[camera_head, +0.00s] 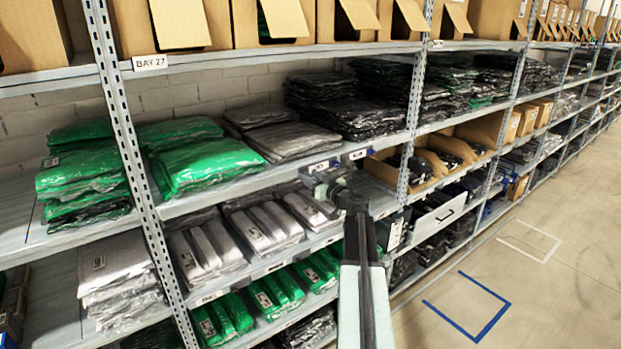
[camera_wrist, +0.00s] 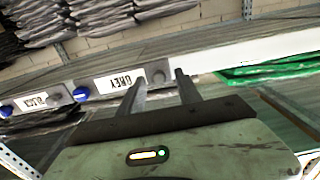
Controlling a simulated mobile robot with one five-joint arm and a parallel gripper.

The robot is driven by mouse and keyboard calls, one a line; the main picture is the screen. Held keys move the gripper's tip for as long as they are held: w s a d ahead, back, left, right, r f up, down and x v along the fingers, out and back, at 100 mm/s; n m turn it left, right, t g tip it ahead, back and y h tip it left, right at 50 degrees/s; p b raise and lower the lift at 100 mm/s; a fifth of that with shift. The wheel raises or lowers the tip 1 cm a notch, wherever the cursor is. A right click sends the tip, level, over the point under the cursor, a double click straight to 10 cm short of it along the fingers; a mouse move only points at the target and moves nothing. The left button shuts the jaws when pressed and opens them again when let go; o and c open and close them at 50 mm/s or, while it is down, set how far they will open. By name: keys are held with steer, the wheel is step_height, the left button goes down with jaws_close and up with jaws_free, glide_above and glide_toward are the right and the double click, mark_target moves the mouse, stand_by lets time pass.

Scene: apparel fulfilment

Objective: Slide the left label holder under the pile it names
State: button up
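The left label holder (camera_head: 318,167) sits on the front edge of the middle shelf. In the wrist view, which looks upside down, it reads GREY (camera_wrist: 112,83) and has a blue end and a grey end. The right label holder (camera_head: 357,154) is beside it and reads BLACK in the wrist view (camera_wrist: 36,103). My gripper (camera_head: 326,183) is in front of the left holder. Its two fingers (camera_wrist: 160,86) are apart, either side of the holder's grey end; contact is unclear. A grey pile (camera_head: 292,141) lies up and left of the holder, a black pile (camera_head: 358,118) behind the right one.
A green pile (camera_head: 207,165) lies left of the grey one; its edge shows in the wrist view (camera_wrist: 268,70). A perforated post (camera_head: 135,165) stands farther left, another post (camera_head: 411,115) to the right. Grey and green packs fill the shelves below. The aisle floor (camera_head: 545,275) is clear.

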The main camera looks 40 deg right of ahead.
steer(key=shift+w+a, duration=0.1)
steer(key=s, duration=0.7)
steer(key=shift+s+a, duration=0.25)
steer(key=shift+s, duration=0.15)
